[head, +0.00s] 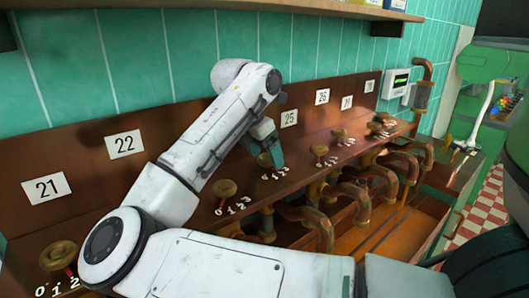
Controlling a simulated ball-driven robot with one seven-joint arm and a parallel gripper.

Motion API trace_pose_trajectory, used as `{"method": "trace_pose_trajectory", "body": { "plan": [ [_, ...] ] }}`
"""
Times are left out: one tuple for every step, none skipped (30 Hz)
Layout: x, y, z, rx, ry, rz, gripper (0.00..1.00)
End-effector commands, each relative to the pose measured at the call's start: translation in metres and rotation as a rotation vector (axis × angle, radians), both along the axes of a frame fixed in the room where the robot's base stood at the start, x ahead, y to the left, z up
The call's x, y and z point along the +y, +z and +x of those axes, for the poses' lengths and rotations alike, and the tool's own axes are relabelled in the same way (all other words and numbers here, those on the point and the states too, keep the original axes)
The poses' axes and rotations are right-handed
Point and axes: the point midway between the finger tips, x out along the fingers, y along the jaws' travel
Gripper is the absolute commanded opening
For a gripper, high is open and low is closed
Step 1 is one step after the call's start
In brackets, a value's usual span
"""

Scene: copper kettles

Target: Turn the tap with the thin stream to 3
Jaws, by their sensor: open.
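Several brass tap knobs stand in a row along the brown ledge, with 0 to 3 scales in front. My gripper (274,152) points down at one middle knob (264,160), its teal fingertip beside or around it; I cannot tell whether it touches. My wrist and the small size blur that knob's setting. The scale (275,173) shows just below the fingers. No stream is clearly visible, so I cannot tell which tap runs thin.
Curved copper spouts (350,203) hang over the trough (385,238). A shelf (330,9) runs above. A small display box (395,84) is on the tiled wall.

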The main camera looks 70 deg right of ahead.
Motion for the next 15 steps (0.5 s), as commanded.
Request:
{"method": "trace_pose_trajectory", "body": {
  "plan": [
    [0.0, 0.0, 0.0, 0.0, 0.0, 0.0, 0.82],
    [0.0, 0.0, -0.0001, 0.0, 0.0, 0.0, 0.79],
    [0.0001, 0.0001, -0.0001, 0.0, 0.0, 0.0, 0.75],
    [0.0, 0.0001, 0.0, 0.0, 0.0, 0.0, 0.72],
    [0.0001, 0.0001, -0.0001, 0.0, 0.0, 0.0, 0.69],
    [0.0, 0.0001, 0.0, 0.0, 0.0, 0.0, 0.66],
    [0.0001, 0.0002, 0.0, 0.0, 0.0, 0.0, 0.63],
    [0.0001, 0.0002, 0.0, 0.0, 0.0, 0.0, 0.6],
    [0.0001, 0.0002, 0.0, 0.0, 0.0, 0.0, 0.56],
    [0.0001, 0.0002, 0.0, 0.0, 0.0, 0.0, 0.53],
    [0.0001, 0.0002, 0.0, 0.0, 0.0, 0.0, 0.5],
    [0.0001, 0.0002, 0.0, 0.0, 0.0, 0.0, 0.47],
    [0.0001, 0.0002, 0.0, 0.0, 0.0, 0.0, 0.44],
    [0.0001, 0.0003, 0.0001, 0.0, 0.0, 0.0, 0.41],
    [0.0001, 0.0003, 0.0001, 0.0, 0.0, 0.0, 0.37]
  ]
}}
